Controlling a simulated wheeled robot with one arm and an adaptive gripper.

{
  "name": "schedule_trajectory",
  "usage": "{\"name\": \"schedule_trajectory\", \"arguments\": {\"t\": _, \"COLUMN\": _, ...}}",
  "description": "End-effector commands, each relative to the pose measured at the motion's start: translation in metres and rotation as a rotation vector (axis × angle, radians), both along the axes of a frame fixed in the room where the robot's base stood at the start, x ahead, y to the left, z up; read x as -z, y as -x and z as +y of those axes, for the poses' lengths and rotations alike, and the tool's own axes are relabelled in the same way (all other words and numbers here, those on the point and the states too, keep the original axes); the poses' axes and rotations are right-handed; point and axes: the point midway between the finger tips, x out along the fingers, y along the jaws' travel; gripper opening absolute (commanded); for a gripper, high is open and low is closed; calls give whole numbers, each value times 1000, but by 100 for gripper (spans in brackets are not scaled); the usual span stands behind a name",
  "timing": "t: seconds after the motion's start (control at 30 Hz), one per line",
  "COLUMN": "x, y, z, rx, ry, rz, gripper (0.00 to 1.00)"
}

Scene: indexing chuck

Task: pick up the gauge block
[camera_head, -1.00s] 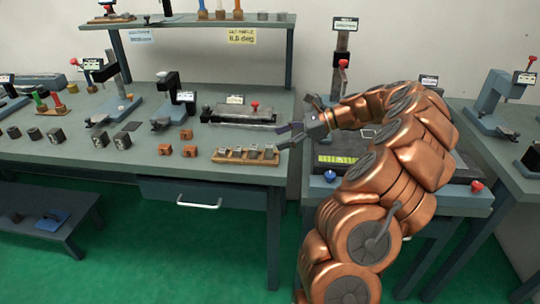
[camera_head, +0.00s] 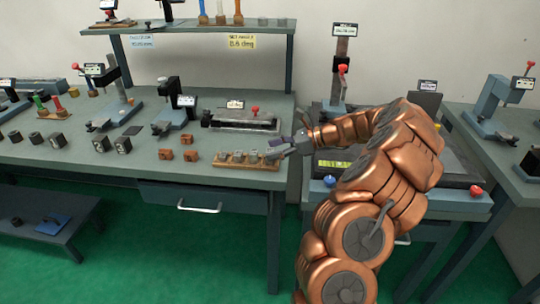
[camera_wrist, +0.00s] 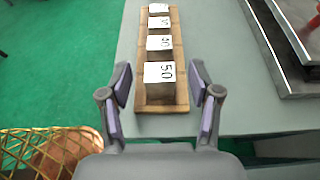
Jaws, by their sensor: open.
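Several small metal gauge blocks stand in a row on a wooden tray (camera_head: 214,160) near the front edge of the bench. In the wrist view the nearest gauge block (camera_wrist: 162,80), marked 50, sits at the near end of the tray (camera_wrist: 182,107). My gripper (camera_wrist: 160,90) is open, with one purple-padded finger on each side of this block. It holds nothing, and gaps show between the pads and the block. In the head view my gripper (camera_head: 273,152) is at the right end of the tray, partly hiding the blocks there.
A flat fixture (camera_head: 240,119) with a red knob lies behind the tray, and it edges the upper right of the wrist view (camera_wrist: 290,45). Orange-brown blocks (camera_head: 190,157) sit left of the tray. A grey surface plate stand is right of the bench, behind my arm.

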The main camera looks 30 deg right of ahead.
Motion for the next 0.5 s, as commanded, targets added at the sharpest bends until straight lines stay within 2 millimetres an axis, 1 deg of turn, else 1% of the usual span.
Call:
{"name": "schedule_trajectory", "arguments": {"t": 0.07, "x": 2, "y": -3, "z": 3, "rx": 0, "ry": -1, "rz": 1, "gripper": 62}}
{"name": "schedule_trajectory", "arguments": {"t": 0.27, "x": 2, "y": -3, "z": 3, "rx": 0, "ry": 0, "rz": 0, "gripper": 62}}
{"name": "schedule_trajectory", "arguments": {"t": 0.5, "x": 2, "y": -3, "z": 3, "rx": 0, "ry": 0, "rz": 0, "gripper": 38}}
